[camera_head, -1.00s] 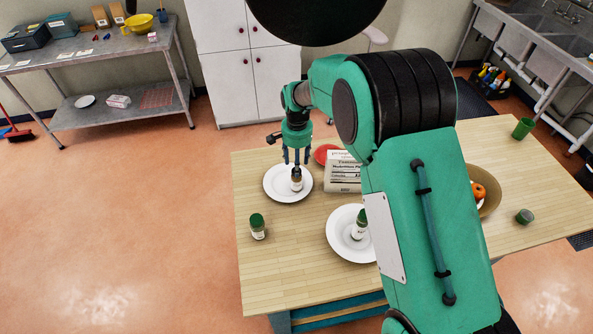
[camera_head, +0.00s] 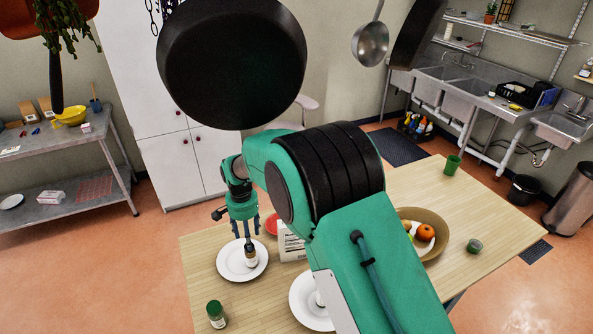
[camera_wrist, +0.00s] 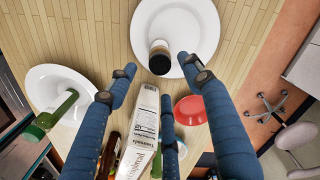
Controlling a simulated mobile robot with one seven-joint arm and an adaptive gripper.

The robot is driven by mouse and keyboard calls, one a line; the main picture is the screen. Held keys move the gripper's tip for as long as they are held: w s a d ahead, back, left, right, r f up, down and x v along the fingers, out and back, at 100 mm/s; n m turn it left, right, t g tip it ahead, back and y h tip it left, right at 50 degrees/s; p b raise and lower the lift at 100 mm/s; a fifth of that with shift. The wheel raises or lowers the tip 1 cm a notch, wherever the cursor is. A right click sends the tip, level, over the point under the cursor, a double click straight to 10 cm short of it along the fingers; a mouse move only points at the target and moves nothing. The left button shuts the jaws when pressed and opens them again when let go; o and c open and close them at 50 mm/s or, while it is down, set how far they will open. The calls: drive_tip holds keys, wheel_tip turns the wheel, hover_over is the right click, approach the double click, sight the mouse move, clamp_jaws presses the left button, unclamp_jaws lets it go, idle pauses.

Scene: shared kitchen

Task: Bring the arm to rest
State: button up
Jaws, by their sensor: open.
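My gripper (camera_head: 246,232) is open, its fingers pointing down over a white plate (camera_head: 232,262) on the wooden table. A small dark-capped bottle (camera_head: 251,257) stands on that plate just below the fingertips. In the wrist view the bottle (camera_wrist: 159,57) appears beyond and between the spread fingertips of my gripper (camera_wrist: 160,72), with nothing held. The wrist view shows the white plate (camera_wrist: 200,22) around it. My arm hides part of the table in the head view.
A green-capped bottle (camera_head: 216,315) stands at the near left. A second plate (camera_head: 300,300) is partly hidden by my arm. A printed carton (camera_head: 290,244) and red dish (camera_head: 271,225) lie close to my gripper. A fruit bowl (camera_head: 436,248) is right. A pan (camera_head: 232,65) hangs overhead.

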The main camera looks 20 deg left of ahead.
drive_tip(key=shift+d+r, duration=0.1)
drive_tip(key=w+d+r+t+b, duration=0.1)
drive_tip(key=w+d+r+b, duration=0.25)
drive_tip(key=d+r, duration=1.15)
drive_tip(key=s+d+r+b, duration=0.1)
drive_tip(key=d+r, duration=0.2)
drive_tip(key=d, duration=0.3)
drive_tip(key=s+d+r+t+y, duration=0.1)
drive_tip(key=d+r, duration=0.2)
drive_tip(key=d, duration=0.4)
drive_tip(key=s+d+r+b, duration=0.1)
drive_tip(key=d+r, duration=0.1)
drive_tip(key=d, duration=0.4)
drive_tip(key=s+d+r+t+b, duration=0.1)
drive_tip(key=s+d+r, duration=0.1)
drive_tip(key=s+d, duration=0.55)
drive_tip(key=s+d+r+t+b, duration=0.15)
drive_tip(key=s+d, duration=0.25)
drive_tip(key=d, duration=0.6)
drive_tip(key=s+d+f+b, duration=0.1)
drive_tip(key=s+d+f, duration=0.1)
drive_tip(key=s+d, duration=0.3)
drive_tip(key=s+d+f+m+t+h+b, duration=0.1)
drive_tip(key=s+d+f, duration=0.1)
drive_tip(key=s+d, duration=0.3)
drive_tip(key=s, duration=0.4)
drive_tip(key=shift+s+b, duration=0.35)
drive_tip(key=shift+b, duration=0.05)
